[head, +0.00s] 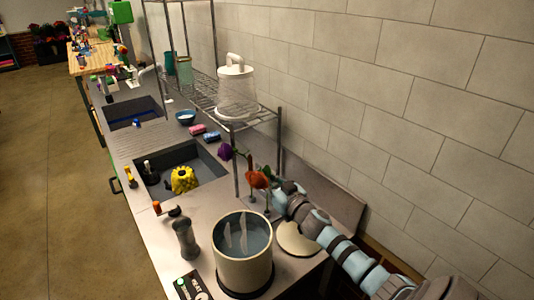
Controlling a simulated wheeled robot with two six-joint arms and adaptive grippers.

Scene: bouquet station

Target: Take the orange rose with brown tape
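An orange-red rose (257,180) shows near the middle of the head view, beside the front post of the wire rack. A thin dark stem seems to run down from it; I cannot make out any brown tape. My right gripper (277,191) is at the rose's right, reaching in from the lower right. Its fingers are small and partly hidden, so I cannot tell whether they touch or hold the stem. My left gripper is not in view.
A large cream pot of water (242,275) stands in front of the rose. A purple flower (225,152) is at its upper left. A yellow fluted object (183,179) sits in the near sink. A tiled wall (400,100) bounds the right.

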